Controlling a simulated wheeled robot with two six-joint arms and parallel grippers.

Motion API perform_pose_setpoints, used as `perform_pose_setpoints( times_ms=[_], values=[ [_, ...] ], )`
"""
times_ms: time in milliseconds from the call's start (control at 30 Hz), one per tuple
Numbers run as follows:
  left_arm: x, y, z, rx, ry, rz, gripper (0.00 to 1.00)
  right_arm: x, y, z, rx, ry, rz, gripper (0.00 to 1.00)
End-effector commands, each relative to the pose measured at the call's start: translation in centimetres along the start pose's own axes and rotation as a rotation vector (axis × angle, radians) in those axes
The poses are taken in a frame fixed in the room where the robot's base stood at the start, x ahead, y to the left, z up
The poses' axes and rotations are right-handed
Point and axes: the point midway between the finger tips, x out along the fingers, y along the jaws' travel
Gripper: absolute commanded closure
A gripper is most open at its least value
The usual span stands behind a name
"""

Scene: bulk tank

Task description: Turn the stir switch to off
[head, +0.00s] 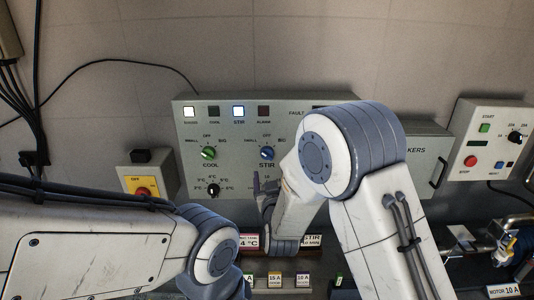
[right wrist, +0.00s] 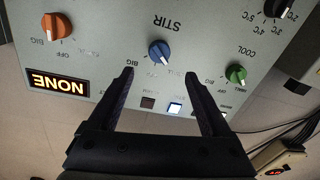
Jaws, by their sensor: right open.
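The stir switch is a blue knob (head: 267,153) above the word STIR on the grey control panel (head: 230,185). In the right wrist view the blue knob (right wrist: 159,53) appears upside down, just beyond and between the fingertips. A pale mark shows on it, but its exact setting is hard to read. My right gripper (head: 264,184) is just below the knob in the head view; in the wrist view its fingers (right wrist: 158,74) are apart, with nothing between them. My left arm shows at lower left, but its gripper does not show.
A green cool knob (head: 208,153) and a black temperature knob (head: 213,190) sit left of the stir knob. The stir lamp (head: 238,111) is lit. An orange knob (right wrist: 57,26) shows in the wrist view. A yellow switch box (head: 147,186) stands left of the panel.

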Motion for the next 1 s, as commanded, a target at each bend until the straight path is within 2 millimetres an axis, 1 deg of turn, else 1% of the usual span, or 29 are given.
perform_pose_setpoints(
  times_ms=[167, 400, 500, 600, 767, 1000],
  values=[
    [-1.1, 0.1, -0.1, 0.000, 0.000, 0.000, 0.50, 1.9, 0.2, -0.4, -0.002, 0.011, 0.009, 0.17],
    [-3.1, 0.2, -0.2, -0.001, 0.000, 0.000, 0.50, 6.5, 0.2, -0.5, -0.001, 0.010, 0.008, 0.17],
    [-3.7, 0.3, -0.2, -0.002, 0.000, 0.000, 0.50, 8.1, 0.2, -0.4, -0.002, 0.009, 0.007, 0.17],
    [-4.1, 0.3, -0.2, -0.002, 0.000, 0.000, 0.50, 9.2, 0.1, -0.4, -0.002, 0.009, 0.005, 0.17],
    [-4.3, 0.3, -0.2, -0.002, 0.000, 0.000, 0.50, 10.2, 0.2, -0.2, -0.002, 0.008, 0.005, 0.17],
    [-4.3, 0.3, -0.2, -0.002, 0.000, 0.000, 0.50, 10.4, 0.1, -0.2, -0.002, 0.008, 0.005, 0.17]
  ],
)
